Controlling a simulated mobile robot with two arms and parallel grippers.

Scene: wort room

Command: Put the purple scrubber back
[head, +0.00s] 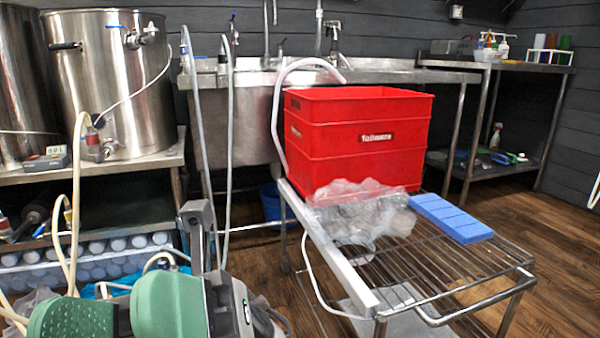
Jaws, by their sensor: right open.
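I cannot make out a clearly purple scrubber. A blue, ridged, sponge-like block (452,218) lies on the wire cart (455,280), at the right of its top; I cannot tell whether it is the scrubber. Small green and blue cleaning items (508,157) lie on the lower shelf of the far right table, too small to tell apart. My right gripper (122,314) is at the bottom left, with two green-padded fingers apart and nothing seen between them. It is well away from the block. My left gripper is not in view.
A red crate (362,140) and crumpled clear plastic (362,212) sit on the cart. A steel kettle (108,85) stands on the left bench, with hoses hanging nearby. A steel sink (235,125) is behind. Wooden floor (555,255) is free at right.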

